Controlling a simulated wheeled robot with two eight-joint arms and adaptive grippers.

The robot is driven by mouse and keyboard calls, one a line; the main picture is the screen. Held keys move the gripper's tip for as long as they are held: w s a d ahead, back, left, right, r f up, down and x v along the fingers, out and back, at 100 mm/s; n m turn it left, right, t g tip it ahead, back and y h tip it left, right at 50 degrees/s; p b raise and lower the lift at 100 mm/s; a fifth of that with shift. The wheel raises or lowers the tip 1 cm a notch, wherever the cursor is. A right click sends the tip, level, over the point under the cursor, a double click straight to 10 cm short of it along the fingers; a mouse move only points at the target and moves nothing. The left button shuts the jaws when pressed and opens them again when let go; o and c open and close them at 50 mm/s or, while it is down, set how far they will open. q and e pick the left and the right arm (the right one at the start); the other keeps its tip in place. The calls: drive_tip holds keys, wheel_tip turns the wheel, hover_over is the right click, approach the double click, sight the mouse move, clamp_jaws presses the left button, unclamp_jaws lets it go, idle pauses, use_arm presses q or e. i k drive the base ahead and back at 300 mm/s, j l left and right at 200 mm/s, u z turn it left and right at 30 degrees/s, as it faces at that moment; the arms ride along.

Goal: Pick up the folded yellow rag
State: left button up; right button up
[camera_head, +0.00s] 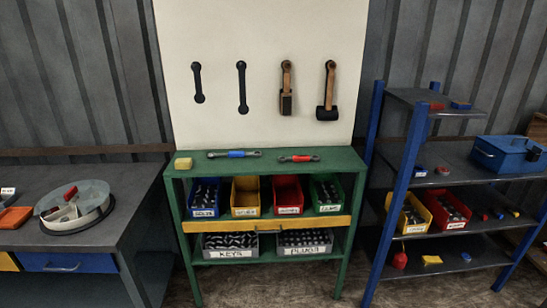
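A small pale yellow block-like piece (183,163) lies on the left end of the green workbench top (330,158); it may be a folded rag or a sponge, too small to tell. Another flat, brighter yellow piece (432,260) lies on the lowest shelf of the blue rack at right, beside a red object (399,260); it may also be a folded rag. Neither of my grippers is in view.
Two wrenches, with blue (236,154) and red (299,158) grips, lie on the bench. Labelled bins (205,196) fill its shelves. Tools hang on the pale board (262,50). A grey table (90,235) stands left, the blue rack (397,190) right.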

sight(180, 163)
drive_tip(key=i+j+z, duration=0.15)
drive_tip(key=i, duration=0.35)
drive_tip(key=i+j+z, duration=0.1)
drive_tip(key=i+j, duration=0.35)
drive_tip(key=i, duration=0.05)
